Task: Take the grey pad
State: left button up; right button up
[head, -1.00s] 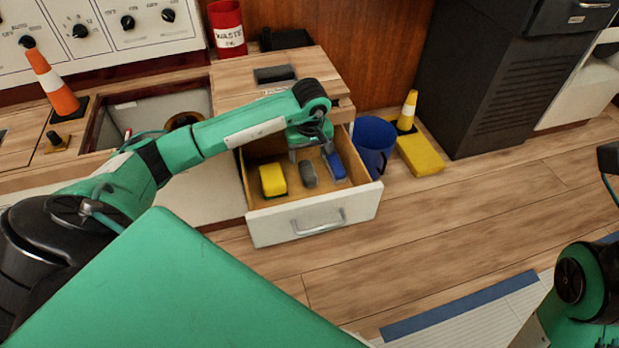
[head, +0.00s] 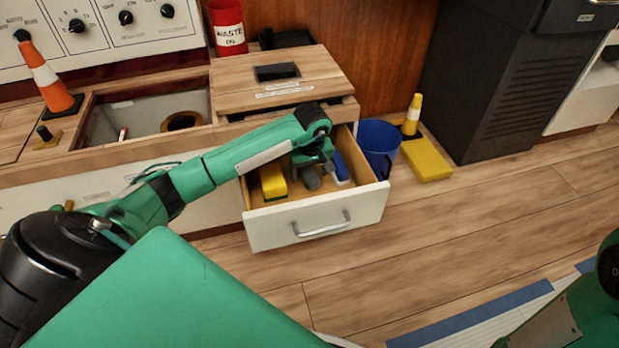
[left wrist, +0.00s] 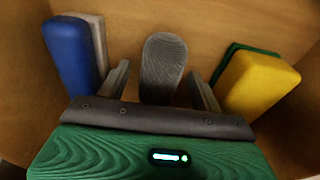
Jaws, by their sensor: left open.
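The grey pad (left wrist: 163,68) lies on the floor of the open drawer (head: 318,219), between a blue block and a yellow sponge. In the head view the grey pad (head: 311,180) is partly hidden by my left gripper. My left gripper (left wrist: 163,80) is open, pointing down into the drawer, with one finger on each side of the grey pad's near part. The fingers appear apart from it. My right gripper is not seen; only part of that arm shows at the lower right of the head view.
The blue block (left wrist: 72,52) with a pale backing and the yellow sponge (left wrist: 259,84) with a green layer flank the fingers. The drawer walls surround them. A blue bucket (head: 379,140) stands right of the drawer. A yellow block (head: 427,160) lies on the floor beyond it.

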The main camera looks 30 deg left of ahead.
pick_arm(q)
jog(key=shift+c, duration=0.3)
jog(key=c, duration=1)
